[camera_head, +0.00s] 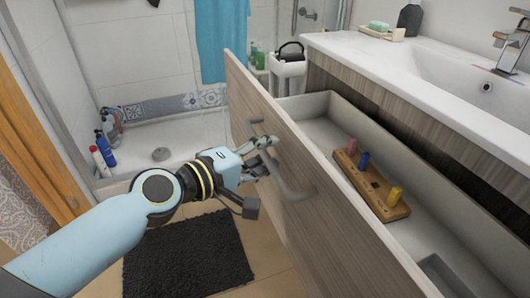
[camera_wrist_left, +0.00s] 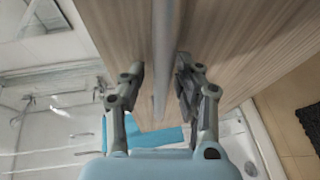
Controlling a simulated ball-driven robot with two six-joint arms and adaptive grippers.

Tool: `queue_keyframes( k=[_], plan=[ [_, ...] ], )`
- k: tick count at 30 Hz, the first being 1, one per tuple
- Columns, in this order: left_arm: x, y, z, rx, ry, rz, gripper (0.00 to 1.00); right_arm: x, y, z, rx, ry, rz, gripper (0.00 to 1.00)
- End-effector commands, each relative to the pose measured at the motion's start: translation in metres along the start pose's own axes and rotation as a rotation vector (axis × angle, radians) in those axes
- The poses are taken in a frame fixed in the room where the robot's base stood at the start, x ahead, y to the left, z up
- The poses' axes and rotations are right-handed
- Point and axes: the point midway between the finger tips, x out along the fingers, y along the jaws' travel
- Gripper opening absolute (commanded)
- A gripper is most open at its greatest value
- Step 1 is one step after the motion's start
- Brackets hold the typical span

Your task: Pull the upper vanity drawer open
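The upper vanity drawer (camera_head: 335,230) stands pulled out from the cabinet, with its wood-grain front towards my left arm and its inside showing. Its grey bar handle (camera_head: 298,194) runs along the front. My left gripper (camera_head: 266,153) is at the handle, partly hiding its middle. In the left wrist view, the handle bar (camera_wrist_left: 165,50) runs between the two fingers of the left gripper (camera_wrist_left: 160,68). The fingers are apart, with a gap visible on each side of the bar. My right gripper is not in view.
A wooden holder (camera_head: 346,166) with small coloured items sits inside the drawer. The white sink top (camera_head: 420,80) is above. A dark mat (camera_head: 190,255) lies on the floor below my left arm. Bottles (camera_head: 103,155) stand by the shower tray at left.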

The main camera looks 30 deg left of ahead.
Motion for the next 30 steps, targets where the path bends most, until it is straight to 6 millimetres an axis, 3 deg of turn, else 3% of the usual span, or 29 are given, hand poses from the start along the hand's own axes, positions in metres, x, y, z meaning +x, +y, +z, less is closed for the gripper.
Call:
queue_keyframes(
  k=[10, 21, 30],
  plan=[
    [-0.004, -0.002, 0.000, -0.001, -0.001, -0.003, 0.38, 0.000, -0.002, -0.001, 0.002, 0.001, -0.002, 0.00],
    [-0.063, -0.002, 0.000, -0.001, -0.002, -0.004, 0.38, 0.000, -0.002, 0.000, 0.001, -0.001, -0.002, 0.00],
    [-0.075, -0.001, 0.000, -0.002, 0.000, -0.001, 0.38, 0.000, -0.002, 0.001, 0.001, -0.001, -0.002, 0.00]
  ],
)
